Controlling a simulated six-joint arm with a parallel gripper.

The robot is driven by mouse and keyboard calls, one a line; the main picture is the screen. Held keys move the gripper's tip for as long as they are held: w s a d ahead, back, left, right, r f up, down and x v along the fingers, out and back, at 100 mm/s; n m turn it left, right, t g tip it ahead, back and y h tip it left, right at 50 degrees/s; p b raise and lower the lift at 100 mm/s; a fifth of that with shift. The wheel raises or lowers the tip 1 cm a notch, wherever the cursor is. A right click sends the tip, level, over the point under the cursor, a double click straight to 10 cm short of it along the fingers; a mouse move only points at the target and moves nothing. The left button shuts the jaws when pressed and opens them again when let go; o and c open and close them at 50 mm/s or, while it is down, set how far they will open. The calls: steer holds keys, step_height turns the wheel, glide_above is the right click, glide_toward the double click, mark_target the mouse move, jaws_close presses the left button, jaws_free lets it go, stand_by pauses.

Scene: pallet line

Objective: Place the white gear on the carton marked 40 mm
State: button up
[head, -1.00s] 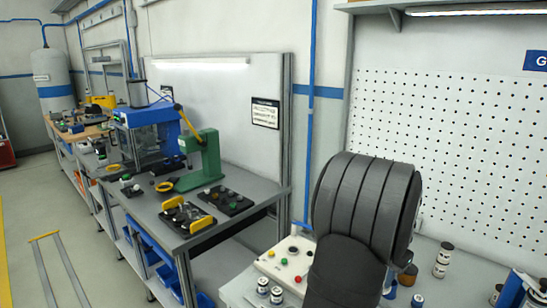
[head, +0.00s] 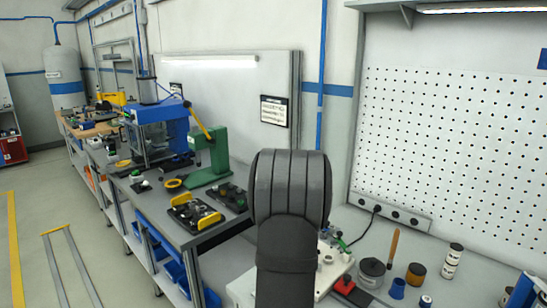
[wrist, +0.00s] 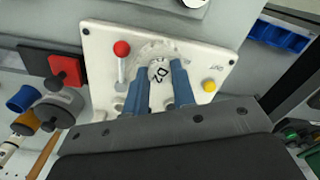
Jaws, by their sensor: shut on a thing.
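My gripper (wrist: 160,72) shows in the wrist view with two blue fingers closed on a pale round thing, the white gear (wrist: 148,50). Its toothed edge shows beyond the fingertips, and a dark mark like "D2" shows between them. The gear is held over a white panel, and its pale colour blends with that panel. In the head view my arm hides the gripper and the gear. I cannot make out a carton marked 40 mm in either view.
The white panel (wrist: 108,42) carries a red-knobbed lever (wrist: 122,50) and a yellow button (wrist: 209,86). On the right bench stand a dark pot (head: 372,270), a brown jar (head: 415,273), a blue cup (head: 397,288) and a black-and-white container (head: 452,262). A green press (head: 207,155) stands on the left bench.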

steer(key=shift+a, duration=0.2)
step_height(320, 180, up, 9)
steer(key=m, duration=1.4)
glide_above(437, 307)
steer(key=shift+a+f, duration=0.1)
steer(key=shift+f, duration=7.4)
steer(key=shift+f, duration=0.1)
